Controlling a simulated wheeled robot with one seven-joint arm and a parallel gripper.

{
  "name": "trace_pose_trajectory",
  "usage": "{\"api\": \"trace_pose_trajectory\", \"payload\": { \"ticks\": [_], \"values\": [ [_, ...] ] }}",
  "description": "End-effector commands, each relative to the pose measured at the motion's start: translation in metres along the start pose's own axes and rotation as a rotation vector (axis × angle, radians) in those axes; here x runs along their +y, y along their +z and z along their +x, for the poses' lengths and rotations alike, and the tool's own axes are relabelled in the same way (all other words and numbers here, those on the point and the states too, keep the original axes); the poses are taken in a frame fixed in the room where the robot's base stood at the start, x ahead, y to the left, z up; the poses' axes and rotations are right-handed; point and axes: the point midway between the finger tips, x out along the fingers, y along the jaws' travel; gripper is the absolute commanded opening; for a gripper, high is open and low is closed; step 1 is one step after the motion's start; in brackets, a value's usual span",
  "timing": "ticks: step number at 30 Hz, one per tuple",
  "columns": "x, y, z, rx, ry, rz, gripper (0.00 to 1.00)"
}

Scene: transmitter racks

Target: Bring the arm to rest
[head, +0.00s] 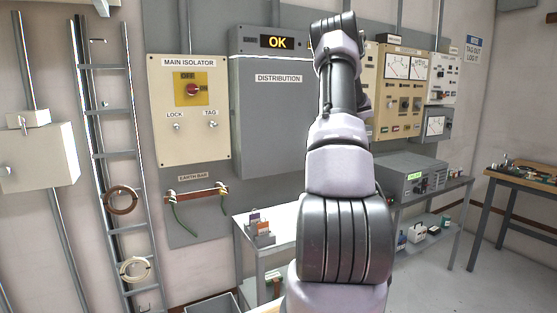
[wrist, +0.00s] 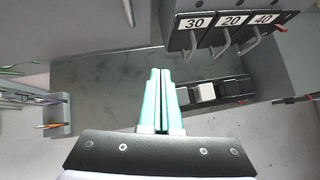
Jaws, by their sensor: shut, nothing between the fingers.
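My arm rises through the middle of the head view, in front of the distribution cabinet (head: 270,120). Its end points away from the camera, so the fingers are hidden there. In the wrist view my gripper (wrist: 161,72) shows two teal fingers side by side, shut and empty. They are above a dark grey surface (wrist: 100,85). Nothing is seen touching the fingers.
Three switch handles marked 30, 20 and 40 (wrist: 232,22) hang at the upper right of the wrist view. The main isolator panel (head: 190,105) and a ladder (head: 118,150) stand left.

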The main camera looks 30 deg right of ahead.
Motion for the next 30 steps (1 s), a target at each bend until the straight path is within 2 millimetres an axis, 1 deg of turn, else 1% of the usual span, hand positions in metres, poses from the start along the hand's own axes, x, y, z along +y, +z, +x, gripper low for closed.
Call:
{"api": "trace_pose_trajectory", "payload": {
  "ticks": [4,6,8,10,11,12,14,15,17,18,19,20,21,22,23,24,25,26,27,29,30],
  "values": [
    [0.0,0.0,-0.001,-0.001,0.0,0.001,0.0],
    [0.003,0.005,-0.004,-0.013,-0.003,0.019,0.0],
    [0.01,0.018,-0.011,-0.043,-0.012,0.064,0.0],
    [0.025,0.041,-0.027,-0.103,-0.023,0.168,0.0],
    [0.033,0.053,-0.037,-0.138,-0.029,0.229,0.0],
    [0.046,0.07,-0.053,-0.189,-0.035,0.331,0.0],
    [0.067,0.094,-0.081,-0.267,-0.036,0.512,0.0],
    [0.082,0.107,-0.102,-0.316,-0.032,0.641,0.0],
    [0.103,0.119,-0.131,-0.375,-0.018,0.839,0.0],
    [0.117,0.124,-0.151,-0.406,-0.004,0.971,0.0],
    [0.127,0.125,-0.165,-0.426,0.007,1.071,0.0],
    [0.139,0.125,-0.179,-0.44,0.021,1.17,0.0],
    [0.153,0.123,-0.197,-0.454,0.039,1.304,0.0],
    [0.164,0.119,-0.21,-0.46,0.052,1.406,0.0],
    [0.175,0.114,-0.223,-0.46,0.066,1.505,0.0],
    [0.19,0.105,-0.239,-0.455,0.083,1.64,0.0],
    [0.202,0.097,-0.251,-0.446,0.095,1.739,0.0],
    [0.213,0.088,-0.262,-0.432,0.106,1.838,0.0],
    [0.229,0.073,-0.277,-0.406,0.117,1.97,0.0],
    [0.254,0.049,-0.297,-0.354,0.128,2.165,0.0],
    [0.271,0.031,-0.31,-0.307,0.127,2.291,0.0]
  ]
}}
